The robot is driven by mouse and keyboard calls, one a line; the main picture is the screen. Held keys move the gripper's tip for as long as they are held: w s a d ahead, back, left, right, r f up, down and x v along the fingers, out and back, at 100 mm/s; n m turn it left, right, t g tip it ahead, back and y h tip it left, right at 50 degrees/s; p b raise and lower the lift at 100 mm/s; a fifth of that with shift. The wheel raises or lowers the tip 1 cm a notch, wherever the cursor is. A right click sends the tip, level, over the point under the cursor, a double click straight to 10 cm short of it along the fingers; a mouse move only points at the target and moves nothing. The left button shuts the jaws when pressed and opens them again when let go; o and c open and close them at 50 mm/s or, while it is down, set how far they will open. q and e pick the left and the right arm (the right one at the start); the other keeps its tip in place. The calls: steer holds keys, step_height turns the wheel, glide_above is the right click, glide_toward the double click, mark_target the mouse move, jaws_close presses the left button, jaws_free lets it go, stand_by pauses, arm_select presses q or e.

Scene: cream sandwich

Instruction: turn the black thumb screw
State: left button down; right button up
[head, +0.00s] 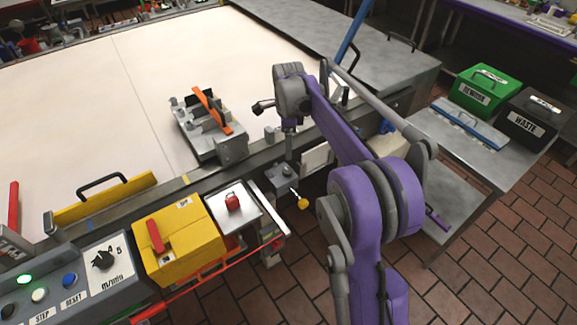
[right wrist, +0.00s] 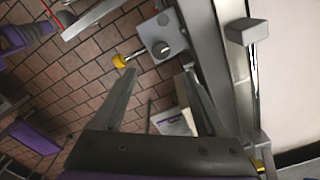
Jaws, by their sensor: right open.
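My right gripper (head: 289,145) points down over the front rail of the cream table, just above a small grey block (head: 284,180). In the right wrist view the two fingers of the right gripper (right wrist: 159,70) are spread apart with nothing between the tips. The grey block (right wrist: 158,36) lies just beyond the tips, with dark round parts on it. One of these, a small dark knob (right wrist: 164,19), may be the black thumb screw; I cannot tell for sure. A rod with a yellow knob (right wrist: 119,61) sticks out of the block; the yellow knob (head: 303,203) also shows in the head view. My left gripper is not in view.
A metal fixture with an orange bar (head: 212,110) stands on the cream table (head: 130,90) near the rail. A yellow box (head: 180,240) and control panel (head: 75,285) are at front left. Green (head: 483,92) and black WASTE (head: 530,120) bins stand on the right bench.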

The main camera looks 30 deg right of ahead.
mark_target(289, 170)
step_height(289, 170, down, 11)
steer(key=shift+w+d+r, duration=0.1)
steer(key=shift+w, duration=0.05)
stand_by(0.4)
jaws_close()
